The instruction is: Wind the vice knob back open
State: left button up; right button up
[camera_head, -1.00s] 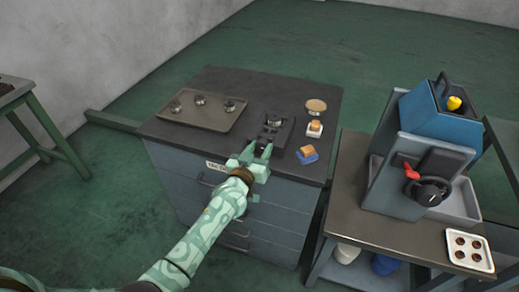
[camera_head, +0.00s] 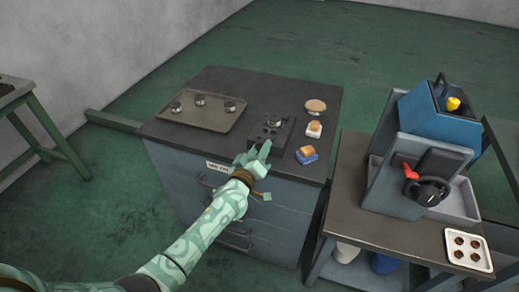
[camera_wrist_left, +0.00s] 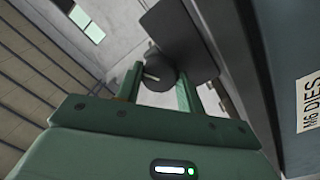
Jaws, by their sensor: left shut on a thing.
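The small dark vice (camera_head: 273,128) sits at the front edge of the dark cabinet top. Its round dark knob (camera_wrist_left: 158,73), with a pale line across its face, shows between the fingers in the left wrist view. My left gripper (camera_head: 258,156) is at the cabinet's front edge, at the near side of the vice, and hides the knob in the head view. In the left wrist view my left gripper (camera_wrist_left: 160,75) has one finger on each side of the knob and is shut on it. My right gripper is in no view.
A tray (camera_head: 205,122) with three round metal pieces lies at left on the cabinet. A bench with a blue machine (camera_head: 430,125) stands further right.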

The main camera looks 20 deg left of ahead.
pick_arm(q)
jog(key=n, duration=0.5)
jog(key=shift+f+n, duration=0.1)
jog(key=shift+n, duration=0.3)
jog(key=n+y, duration=0.1)
jog(key=n, duration=0.5)
jog(key=shift+n+b, duration=0.3)
jog(key=shift+b, duration=0.05)
jog(key=o, duration=1)
jog(key=shift+s, duration=0.1)
jog(key=s, duration=0.5)
jog(key=s+p, duration=0.1)
jog(key=s, duration=0.4)
jog(key=s+f+p, duration=0.1)
jog(key=s, duration=0.5)
jog(key=shift+s+a, duration=0.1)
jog(key=shift+a, duration=0.15)
